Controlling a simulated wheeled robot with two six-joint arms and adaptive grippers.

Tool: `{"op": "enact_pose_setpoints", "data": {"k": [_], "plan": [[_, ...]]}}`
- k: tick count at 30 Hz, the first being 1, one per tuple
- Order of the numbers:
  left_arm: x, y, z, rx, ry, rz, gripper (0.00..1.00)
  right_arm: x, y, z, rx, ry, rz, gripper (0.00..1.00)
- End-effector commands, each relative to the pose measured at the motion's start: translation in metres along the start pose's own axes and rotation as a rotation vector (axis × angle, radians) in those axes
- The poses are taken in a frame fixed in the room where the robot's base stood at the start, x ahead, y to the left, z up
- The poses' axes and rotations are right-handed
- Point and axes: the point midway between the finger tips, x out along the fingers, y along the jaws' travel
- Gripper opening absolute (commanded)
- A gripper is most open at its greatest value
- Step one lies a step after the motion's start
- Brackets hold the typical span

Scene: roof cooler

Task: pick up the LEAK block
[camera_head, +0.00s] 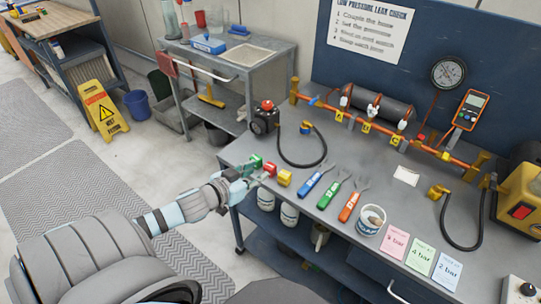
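A green block (255,161), a red block (269,168) and a yellow block (285,178) stand in a short row near the left front edge of the grey workbench (330,225). No lettering on them is readable at this size, so I cannot tell from print which is LEAK. My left gripper (258,174) is at the bench edge with its fingertips right by the red block, close to the green one. Its fingers are small and partly hidden, so I cannot tell whether they are around the red block or only beside it. My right gripper is not in view.
Blue, green and orange tools (333,191) lie right of the blocks, with a white tub (371,220) and coloured cards (420,256) beyond. A pipe rig stands at the back.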

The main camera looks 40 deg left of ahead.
Motion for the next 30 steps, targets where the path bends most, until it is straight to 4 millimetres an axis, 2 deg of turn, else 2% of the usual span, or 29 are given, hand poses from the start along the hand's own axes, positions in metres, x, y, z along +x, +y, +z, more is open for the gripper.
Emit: {"op": "enact_pose_setpoints", "data": {"k": [1,7,12,15,20,26,27,30], "plan": [[0.015,0.0,0.008,-0.003,0.005,0.0,0.33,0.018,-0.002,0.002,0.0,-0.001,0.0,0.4],[0.041,-0.001,0.005,-0.003,0.001,0.0,0.33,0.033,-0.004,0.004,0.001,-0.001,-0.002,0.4],[0.074,-0.002,0.006,-0.005,0.002,0.0,0.33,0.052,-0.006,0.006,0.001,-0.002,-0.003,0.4],[0.081,-0.001,0.004,-0.003,-0.001,0.002,0.33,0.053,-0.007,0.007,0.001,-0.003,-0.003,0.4],[0.08,-0.001,0.002,-0.001,-0.002,0.002,0.33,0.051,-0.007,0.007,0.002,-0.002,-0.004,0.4],[0.08,-0.001,0.002,-0.001,-0.002,0.002,0.03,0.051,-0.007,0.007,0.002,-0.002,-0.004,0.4],[0.08,-0.001,0.002,-0.001,-0.002,0.002,0.0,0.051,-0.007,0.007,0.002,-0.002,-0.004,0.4],[0.08,-0.001,0.002,-0.001,-0.002,0.002,0.0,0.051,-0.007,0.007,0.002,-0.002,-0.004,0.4]]}}
